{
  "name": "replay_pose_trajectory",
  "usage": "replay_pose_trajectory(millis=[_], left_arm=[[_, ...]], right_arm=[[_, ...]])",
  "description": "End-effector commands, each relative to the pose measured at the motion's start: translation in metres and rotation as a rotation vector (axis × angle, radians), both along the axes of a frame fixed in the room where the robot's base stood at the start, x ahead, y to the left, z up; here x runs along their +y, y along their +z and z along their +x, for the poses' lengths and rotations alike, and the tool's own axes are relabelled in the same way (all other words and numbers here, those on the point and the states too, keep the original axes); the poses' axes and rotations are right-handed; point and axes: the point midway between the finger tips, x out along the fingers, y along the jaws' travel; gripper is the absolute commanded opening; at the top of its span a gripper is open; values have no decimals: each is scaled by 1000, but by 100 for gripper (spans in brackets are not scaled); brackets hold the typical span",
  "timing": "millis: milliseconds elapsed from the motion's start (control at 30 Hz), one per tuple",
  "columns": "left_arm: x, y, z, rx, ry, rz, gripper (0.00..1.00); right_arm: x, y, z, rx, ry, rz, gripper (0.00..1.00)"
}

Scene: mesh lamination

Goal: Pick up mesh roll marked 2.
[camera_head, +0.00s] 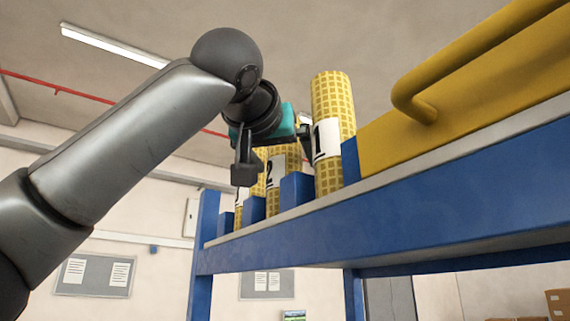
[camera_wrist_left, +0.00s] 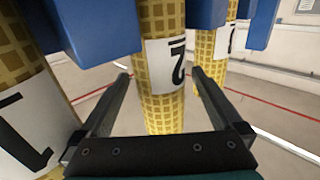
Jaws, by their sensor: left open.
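The mesh roll marked 2 (camera_head: 278,163) is a yellow, grid-patterned cylinder with a white label. It stands upright against blue holders on the blue rack, partly hidden behind my left gripper (camera_head: 275,160). In the left wrist view, roll 2 (camera_wrist_left: 158,105) lies between the two dark fingers of the left gripper (camera_wrist_left: 160,75), with visible gaps on both sides. The left gripper is open and holds nothing. The right gripper is in neither view.
A roll marked 1 (camera_head: 333,98) stands close on the right, near one finger. It fills the wrist view's left side (camera_wrist_left: 25,75). A third roll (camera_head: 258,187) stands beyond roll 2. Blue holders (camera_head: 297,188) and a yellow panel (camera_head: 470,95) line the rack (camera_head: 420,220).

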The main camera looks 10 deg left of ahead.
Motion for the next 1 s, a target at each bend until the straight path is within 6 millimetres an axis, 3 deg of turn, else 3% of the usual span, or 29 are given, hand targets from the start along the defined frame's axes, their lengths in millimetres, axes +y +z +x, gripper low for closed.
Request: replay_pose_trajectory(millis=[100,367,1000], left_arm=[[0,1,11,1,1,0,100],[0,-1,13,0,0,0,99],[0,0,12,-1,0,0,27]], right_arm=[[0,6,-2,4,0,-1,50],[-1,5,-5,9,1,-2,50],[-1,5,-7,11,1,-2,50]])
